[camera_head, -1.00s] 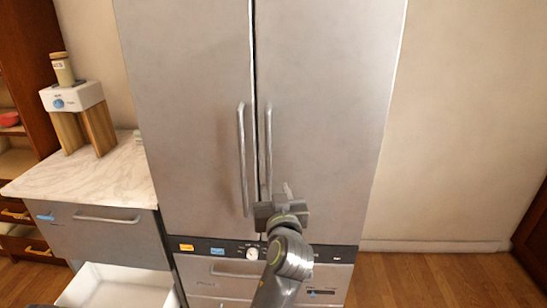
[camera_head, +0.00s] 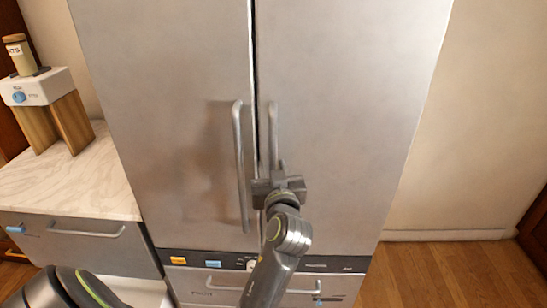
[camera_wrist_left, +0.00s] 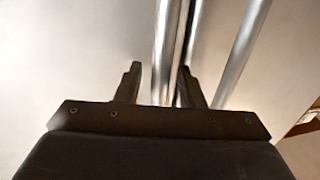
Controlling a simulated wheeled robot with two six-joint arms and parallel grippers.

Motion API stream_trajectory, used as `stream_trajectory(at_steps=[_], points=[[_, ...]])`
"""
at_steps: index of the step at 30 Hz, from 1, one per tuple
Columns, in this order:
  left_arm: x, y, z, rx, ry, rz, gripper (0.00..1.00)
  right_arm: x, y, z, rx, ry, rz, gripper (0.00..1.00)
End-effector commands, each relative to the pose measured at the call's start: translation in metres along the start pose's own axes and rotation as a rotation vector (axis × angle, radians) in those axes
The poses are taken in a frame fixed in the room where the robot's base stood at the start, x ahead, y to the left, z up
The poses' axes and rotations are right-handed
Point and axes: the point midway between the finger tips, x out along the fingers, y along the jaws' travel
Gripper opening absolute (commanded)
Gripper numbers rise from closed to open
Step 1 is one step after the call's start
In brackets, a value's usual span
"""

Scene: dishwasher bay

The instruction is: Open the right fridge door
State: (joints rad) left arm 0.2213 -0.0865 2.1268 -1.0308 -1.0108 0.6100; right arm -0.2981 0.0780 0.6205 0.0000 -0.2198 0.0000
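The right fridge door (camera_head: 345,110) is a tall grey panel, closed beside the left door (camera_head: 165,110). Its upright bar handle (camera_head: 273,125) is next to the left door's handle (camera_head: 239,165). My left gripper (camera_head: 278,183) is in front of the lower part of the right handle, hiding its lower end. In the left wrist view my gripper's fingers (camera_wrist_left: 158,85) are apart, with a metal bar (camera_wrist_left: 167,45) passing between them. A second bar (camera_wrist_left: 246,50) lies outside to the right. No grip on the bar shows. My right gripper is not seen.
A counter (camera_head: 75,185) with a white-topped wooden-legged device (camera_head: 40,88) stands left of the fridge. A drawer (camera_head: 85,240) is below it. A control strip (camera_head: 320,265) runs under the doors. Bare wall and clear floor (camera_head: 460,275) lie to the right.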

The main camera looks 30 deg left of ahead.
Motion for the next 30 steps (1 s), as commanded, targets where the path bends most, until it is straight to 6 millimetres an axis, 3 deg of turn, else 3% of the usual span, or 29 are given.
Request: stream_trajectory(at_steps=[9,18,30], points=[[-0.0002,-0.0012,0.0002,0.0,0.0,-0.002,0.35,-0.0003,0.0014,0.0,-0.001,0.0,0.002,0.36],[-0.0001,-0.001,0.0003,0.0,0.0,-0.002,0.0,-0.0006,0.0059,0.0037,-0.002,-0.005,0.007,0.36],[0.0008,0.0009,0.0011,0.0,-0.001,-0.006,0.0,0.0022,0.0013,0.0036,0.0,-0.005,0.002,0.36]])
